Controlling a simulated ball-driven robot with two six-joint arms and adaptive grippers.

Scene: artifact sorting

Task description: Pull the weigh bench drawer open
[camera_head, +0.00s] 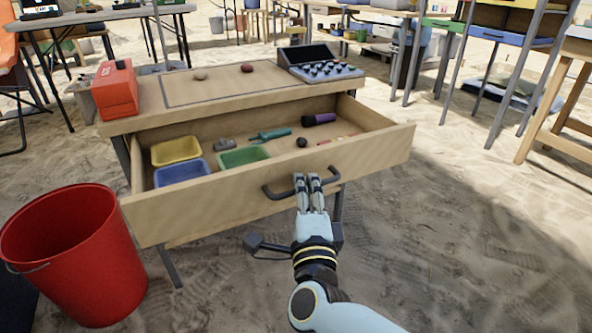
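The weigh bench (140,112) stands ahead of me, and its wooden drawer (220,203) is pulled well out towards me. Inside the drawer are a yellow tray (177,150), a blue tray (182,172), a green tray (243,157), a teal-handled tool (270,135), a purple-ended item (318,119) and small dark lumps. My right gripper (307,180) is at the dark drawer handle (275,194), its fingers close together over the bar and seemingly shut on it. My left gripper is not in view.
A red bucket (75,255) stands on the sand left of the drawer. A red box (115,88), two small stones and a dark console (320,65) are on the bench top. Sand to the right is open; other tables stand behind.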

